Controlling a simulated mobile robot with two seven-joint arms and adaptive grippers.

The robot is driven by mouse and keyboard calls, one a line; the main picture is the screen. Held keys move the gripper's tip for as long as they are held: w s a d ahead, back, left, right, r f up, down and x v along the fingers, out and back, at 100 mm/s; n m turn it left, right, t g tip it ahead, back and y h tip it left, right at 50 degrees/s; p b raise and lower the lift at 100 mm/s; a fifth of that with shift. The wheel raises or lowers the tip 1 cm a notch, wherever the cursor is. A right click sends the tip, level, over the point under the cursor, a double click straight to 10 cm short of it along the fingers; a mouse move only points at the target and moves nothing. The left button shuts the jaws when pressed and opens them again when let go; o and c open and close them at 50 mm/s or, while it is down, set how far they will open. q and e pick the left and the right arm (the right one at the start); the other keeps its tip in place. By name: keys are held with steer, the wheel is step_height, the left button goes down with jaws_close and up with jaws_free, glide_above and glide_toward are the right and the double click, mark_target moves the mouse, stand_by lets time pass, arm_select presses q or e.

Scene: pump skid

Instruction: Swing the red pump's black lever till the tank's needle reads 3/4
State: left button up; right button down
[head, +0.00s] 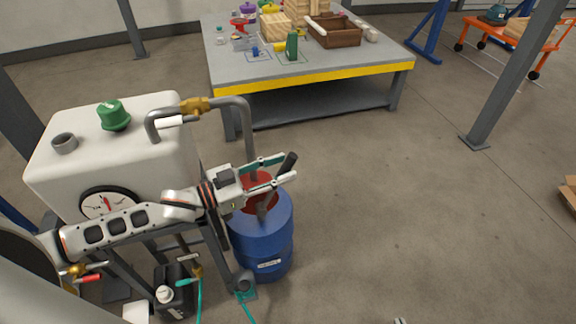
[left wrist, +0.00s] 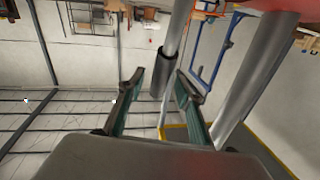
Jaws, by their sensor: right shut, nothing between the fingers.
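The red pump (head: 258,188) sits on a blue drum and is partly hidden by my left arm. Its lever's black grip (head: 289,161) rises tilted beside the pump. My left gripper (head: 282,167) is open, one finger on each side of the grip. In the left wrist view the black grip (left wrist: 159,75) on its grey rod shows between the spread fingertips of my gripper (left wrist: 161,82); contact cannot be told. The tank's round dial (head: 105,205) has a red needle pointing roughly up; my arm covers its lower part. A small tip of my right gripper (head: 400,321) shows at the bottom edge.
The white tank (head: 75,150) with a green cap stands left, its grey pipe (head: 249,130) running down to the drum (head: 265,245). A black canister (head: 172,290) and green hoses lie below. A workbench (head: 310,75) stands behind.

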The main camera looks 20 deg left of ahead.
arm_select(q)
steer(key=shift+x, duration=1.15)
jaws_close()
steer(key=shift+a, duration=0.1)
